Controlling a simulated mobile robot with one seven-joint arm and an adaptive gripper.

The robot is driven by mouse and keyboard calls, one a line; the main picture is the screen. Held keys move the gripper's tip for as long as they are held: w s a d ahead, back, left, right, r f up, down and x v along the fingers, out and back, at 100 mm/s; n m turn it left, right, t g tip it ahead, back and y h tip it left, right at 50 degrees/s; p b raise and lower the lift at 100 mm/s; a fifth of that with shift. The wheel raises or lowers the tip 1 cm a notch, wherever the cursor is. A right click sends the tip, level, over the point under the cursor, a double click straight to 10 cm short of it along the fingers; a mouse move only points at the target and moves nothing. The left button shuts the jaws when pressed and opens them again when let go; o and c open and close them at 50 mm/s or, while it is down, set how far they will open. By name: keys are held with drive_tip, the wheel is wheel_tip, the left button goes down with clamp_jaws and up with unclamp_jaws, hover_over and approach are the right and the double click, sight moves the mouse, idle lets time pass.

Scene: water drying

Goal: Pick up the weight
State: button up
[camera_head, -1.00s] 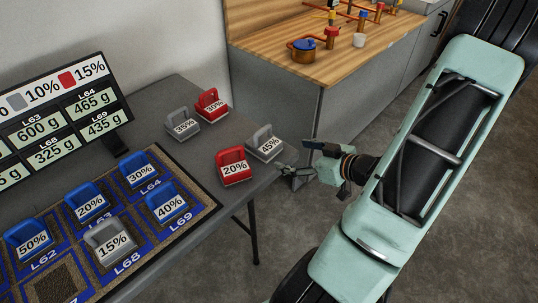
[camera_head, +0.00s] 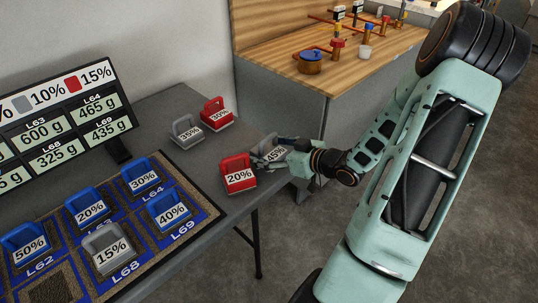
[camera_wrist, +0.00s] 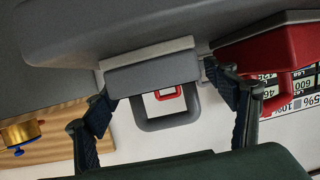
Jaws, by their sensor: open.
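A grey weight marked 45% (camera_head: 272,153) stands near the right edge of the grey table. My gripper (camera_head: 284,148) is at this weight, reaching in from the right and partly covering it. In the wrist view the grey weight (camera_wrist: 150,78) is very close, with its loop handle between the two open, dark-padded fingers of my gripper (camera_wrist: 165,98). A visible gap remains between handle and fingers on both sides. A red 20% weight (camera_head: 237,175) stands just left of it. A grey 35% weight (camera_head: 187,133) and another red weight (camera_head: 217,114) stand farther back.
A mat (camera_head: 203,239) at the front left holds several blue weights and a grey 15% weight (camera_head: 110,250). A display board (camera_head: 62,125) stands behind it. A wooden bench (camera_head: 345,75) with a copper pot (camera_head: 310,64) lies beyond the table.

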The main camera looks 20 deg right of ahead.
drive_tip(key=shift+w+a+f, duration=0.1)
drive_tip(key=shift+w+f, duration=0.05)
drive_tip(key=shift+w, duration=0.2)
drive_tip(key=shift+c, duration=0.3)
drive_tip(key=c, duration=1.5)
drive_tip(key=shift+c, duration=0.2)
